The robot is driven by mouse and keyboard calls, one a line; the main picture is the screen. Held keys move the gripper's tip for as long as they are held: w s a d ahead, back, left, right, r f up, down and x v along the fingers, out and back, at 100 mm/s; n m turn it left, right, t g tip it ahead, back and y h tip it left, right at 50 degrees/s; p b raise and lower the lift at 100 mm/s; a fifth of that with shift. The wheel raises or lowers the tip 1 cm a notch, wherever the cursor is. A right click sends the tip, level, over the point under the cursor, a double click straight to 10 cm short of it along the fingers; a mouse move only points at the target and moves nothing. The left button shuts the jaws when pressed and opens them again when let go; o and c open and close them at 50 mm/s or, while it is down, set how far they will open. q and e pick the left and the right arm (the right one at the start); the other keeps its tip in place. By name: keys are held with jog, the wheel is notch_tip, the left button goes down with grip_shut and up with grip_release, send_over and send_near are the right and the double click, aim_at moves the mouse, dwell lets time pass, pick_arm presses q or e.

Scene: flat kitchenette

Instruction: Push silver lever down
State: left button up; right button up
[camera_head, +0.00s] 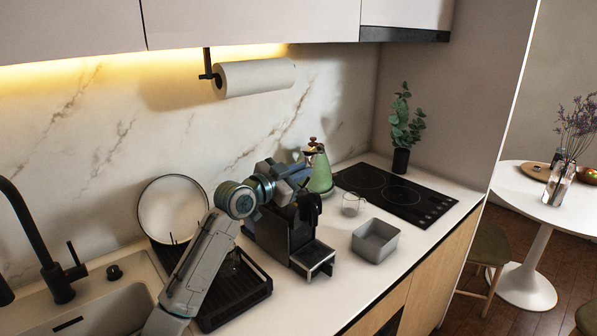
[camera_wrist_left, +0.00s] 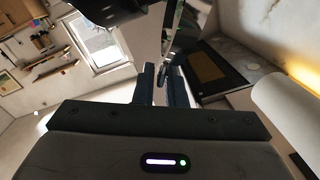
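A black and silver coffee machine (camera_head: 284,236) stands on the counter, with a silver tray at its front. My left arm comes in from the lower left, and my left gripper (camera_head: 300,198) is at the top of the machine. In the left wrist view, the two dark blue fingers of my left gripper (camera_wrist_left: 163,85) are close together with a narrow gap. A shiny silver piece (camera_wrist_left: 183,28), possibly the lever, rises just beyond the fingertips. I cannot tell whether it touches them or lies between them. In the head view the lever is not distinguishable behind the gripper. My right gripper is not in view.
A green kettle (camera_head: 319,170) stands close behind my gripper. A glass cup (camera_head: 352,204) and a grey square bin (camera_head: 375,240) are to the right. A black dish rack (camera_head: 236,296) with a plate (camera_head: 172,207) is left of the machine. The black cooktop (camera_head: 393,192) is further right.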

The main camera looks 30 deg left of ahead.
pick_arm(q)
jog(key=shift+o, duration=1.2)
jog(key=shift+w+f, duration=0.1)
jog(key=shift+w, duration=0.1)
jog(key=b+v, duration=0.4)
jog(key=v, duration=0.6)
jog(key=shift+s, duration=0.4)
jog(key=shift+a, duration=0.1)
